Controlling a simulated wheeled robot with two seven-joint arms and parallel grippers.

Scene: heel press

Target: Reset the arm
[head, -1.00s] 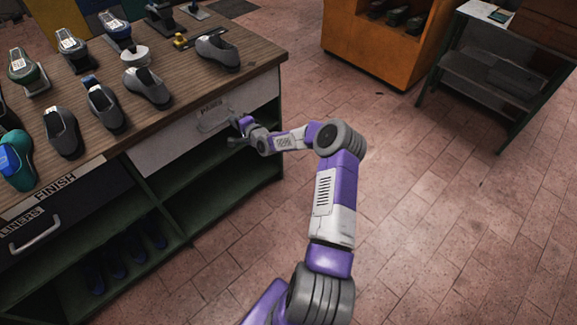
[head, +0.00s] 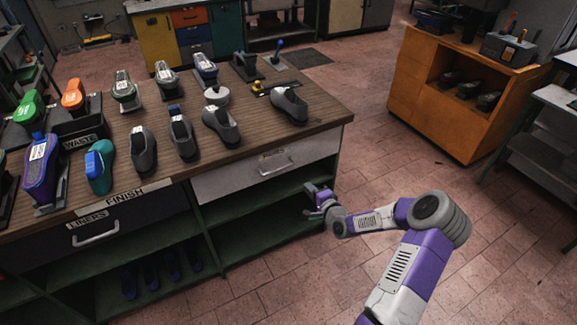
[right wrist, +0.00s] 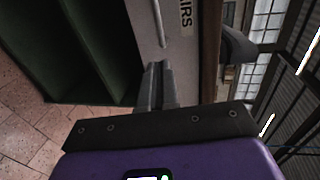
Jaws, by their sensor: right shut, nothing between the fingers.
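My right arm reaches in from the lower right in the head view. Its purple and grey gripper (head: 318,203) hangs in front of the workbench, at the right end, below the white drawer (head: 262,165). The right wrist view shows the gripper fingers (right wrist: 157,88) together with nothing between them. Beyond them are the drawer front (right wrist: 150,25), its handle and a label ending in "IRS". The fingers look apart from the handle. My left gripper is not in view.
The wooden workbench (head: 330,107) carries several grey shoes (head: 221,127), a teal shoe (head: 99,166) and several shoe-shaped stands. Below are a "LINERS" drawer (head: 130,222) and open green shelves. An orange cabinet (head: 412,95) stands at the back right. The tiled floor right of the bench is clear.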

